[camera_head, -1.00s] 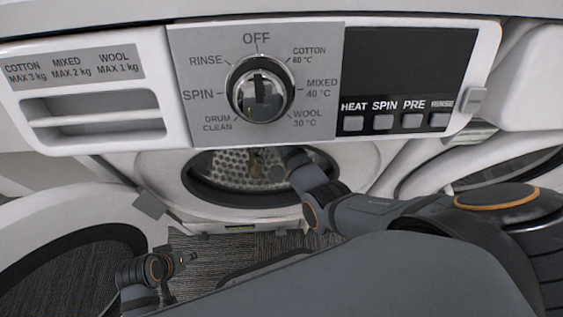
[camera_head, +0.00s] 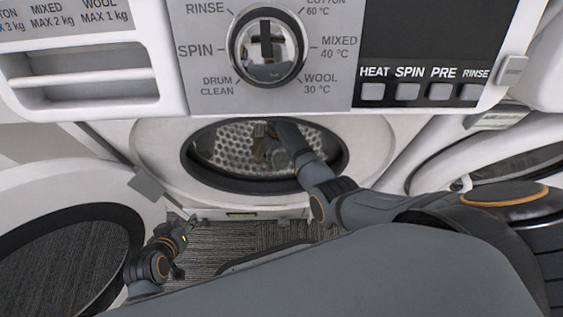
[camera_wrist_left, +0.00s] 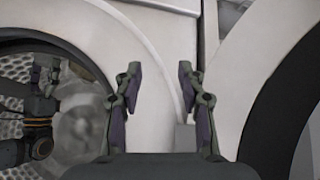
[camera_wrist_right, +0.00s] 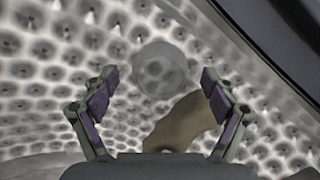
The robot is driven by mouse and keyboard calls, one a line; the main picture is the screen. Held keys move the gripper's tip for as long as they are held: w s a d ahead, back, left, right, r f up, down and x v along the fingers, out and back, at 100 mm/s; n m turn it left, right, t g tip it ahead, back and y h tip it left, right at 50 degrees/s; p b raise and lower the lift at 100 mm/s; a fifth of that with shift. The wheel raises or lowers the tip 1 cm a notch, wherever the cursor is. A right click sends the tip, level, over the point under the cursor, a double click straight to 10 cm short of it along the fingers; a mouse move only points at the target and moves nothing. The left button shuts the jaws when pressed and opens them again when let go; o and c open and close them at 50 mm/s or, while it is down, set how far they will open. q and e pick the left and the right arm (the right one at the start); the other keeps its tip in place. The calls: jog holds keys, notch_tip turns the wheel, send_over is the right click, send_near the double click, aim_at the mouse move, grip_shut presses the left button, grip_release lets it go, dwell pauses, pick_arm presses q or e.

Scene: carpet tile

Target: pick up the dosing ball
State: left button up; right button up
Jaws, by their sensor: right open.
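The dosing ball (camera_wrist_right: 162,70) is a translucent grey ball inside the perforated drum (camera_wrist_right: 40,100). It shows in the right wrist view ahead of my right gripper (camera_wrist_right: 158,80). That gripper is open, with its fingertips either side of the ball in the picture; I cannot tell how far beyond them the ball lies. In the head view my right arm reaches through the round door opening into the drum (camera_head: 225,145), and I cannot make out the ball there. My left gripper (camera_head: 199,222) is outside the machine at lower left; in the left wrist view (camera_wrist_left: 158,75) it is open and empty.
A brown item (camera_wrist_right: 188,120) lies in the drum just below the ball in the right wrist view. The dark door rim (camera_head: 195,170) surrounds the opening. The open door (camera_head: 60,250) stands at left. A second machine (camera_head: 510,150) is at right, and the control panel (camera_head: 330,90) is above.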

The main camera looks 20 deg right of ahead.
jog(key=shift+s+f, duration=0.1)
jog(key=shift+f, duration=0.5)
jog(key=c, duration=1)
pick_arm(q)
jog(key=w+r+t, duration=0.2)
jog(key=w+r, duration=0.1)
jog(key=shift+w+a, duration=0.15)
jog(key=shift+w, duration=0.15)
pick_arm(e)
jog(key=shift+o, duration=0.2)
jog(key=shift+r, duration=0.1)
notch_tip(320, 180, up, 2)
jog(key=shift+r+p, duration=0.2)
jog(key=shift+p, duration=0.4)
pick_arm(q)
jog(key=s+f+g+p, duration=0.1)
jog(key=s+g+p, duration=0.3)
jog(key=s, duration=0.5)
jog(key=a+g, duration=0.1)
jog(key=g, duration=0.1)
jog(key=shift+s+f+g+y, duration=0.2)
jog(key=shift+g+y, duration=0.1)
jog(key=shift+g, duration=0.1)
pick_arm(e)
notch_tip(320, 180, up, 8)
jog(key=shift+f, duration=0.25)
